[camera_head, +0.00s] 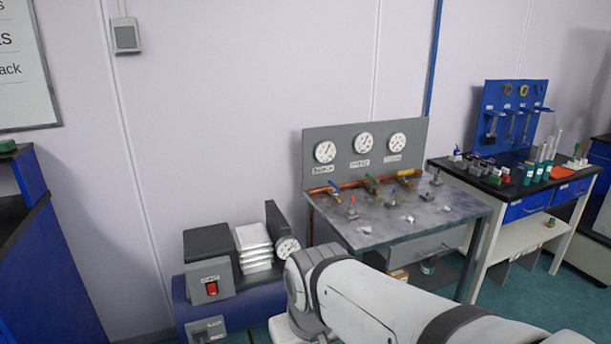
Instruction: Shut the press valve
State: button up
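A grey panel (310,138) with three round gauges stands at the back of a grey metal bench (450,206). The labels under the gauges are too small to read, so I cannot tell which is the press valve. The handles' exact positions are also too small to tell. My white arm crosses the lower middle, in front of the bench. My gripper is not in view.
Left of the bench, a low blue unit carries a grey box with a red switch (211,287), white trays (253,247) and a small gauge (287,248). Small fittings lie on the bench. On the right, a black-topped table (450,168) holds tools and bottles. A blue cabinet stands far left.

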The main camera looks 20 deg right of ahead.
aim_at(376, 181)
jog(key=k, duration=1.35)
jog(key=z, duration=0.45)
jog(key=i, duration=0.6)
jog(key=z, duration=1)
jog(key=i, duration=2.3)
jog(key=u, duration=1.15)
jog(key=i, duration=0.5)
jog(key=u, duration=0.3)
